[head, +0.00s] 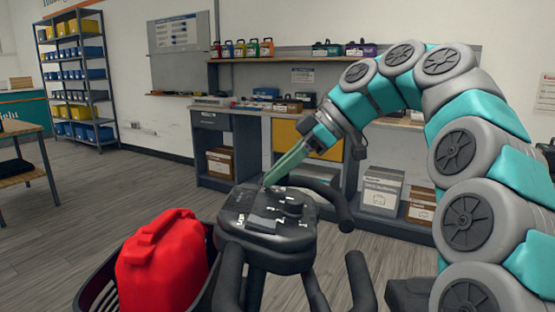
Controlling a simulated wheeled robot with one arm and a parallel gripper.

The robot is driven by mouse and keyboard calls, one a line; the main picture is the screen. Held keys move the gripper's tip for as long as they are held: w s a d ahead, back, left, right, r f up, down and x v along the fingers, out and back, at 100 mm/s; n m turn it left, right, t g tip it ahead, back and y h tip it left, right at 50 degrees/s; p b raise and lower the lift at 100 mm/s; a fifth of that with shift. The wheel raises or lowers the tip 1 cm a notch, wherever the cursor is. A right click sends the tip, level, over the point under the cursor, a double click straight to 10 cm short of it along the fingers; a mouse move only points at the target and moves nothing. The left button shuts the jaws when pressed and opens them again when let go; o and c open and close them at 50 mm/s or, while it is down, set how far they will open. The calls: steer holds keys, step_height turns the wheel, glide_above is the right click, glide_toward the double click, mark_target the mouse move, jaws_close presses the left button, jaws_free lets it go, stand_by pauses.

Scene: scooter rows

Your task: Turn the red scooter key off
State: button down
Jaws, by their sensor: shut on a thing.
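The scooter's black control console (266,225) is in the lower middle of the head view, with handlebars on both sides. A round dark knob (291,207) and white markings show on its top. My gripper (267,184) reaches down from the upper right, its long greenish fingers slanting to the far edge of the console top. The fingers are shut at the tips, on what appears to be the key. The key itself is too small and covered to make out, so its turn position cannot be told. No red scooter body shows.
A red container (163,262) sits in a black basket (98,285) left of the console. Black handlebar grips (360,283) curve up around the console. A workbench (240,112) with boxes stands behind. Open floor (80,210) lies to the left.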

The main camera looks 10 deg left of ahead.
steer(key=shift+n+p, duration=0.3)
steer(key=c, duration=0.8)
jaws_free()
steer(key=shift+g, duration=0.3)
steer(key=shift+f+b, duration=0.15)
steer(key=shift+b, duration=0.3)
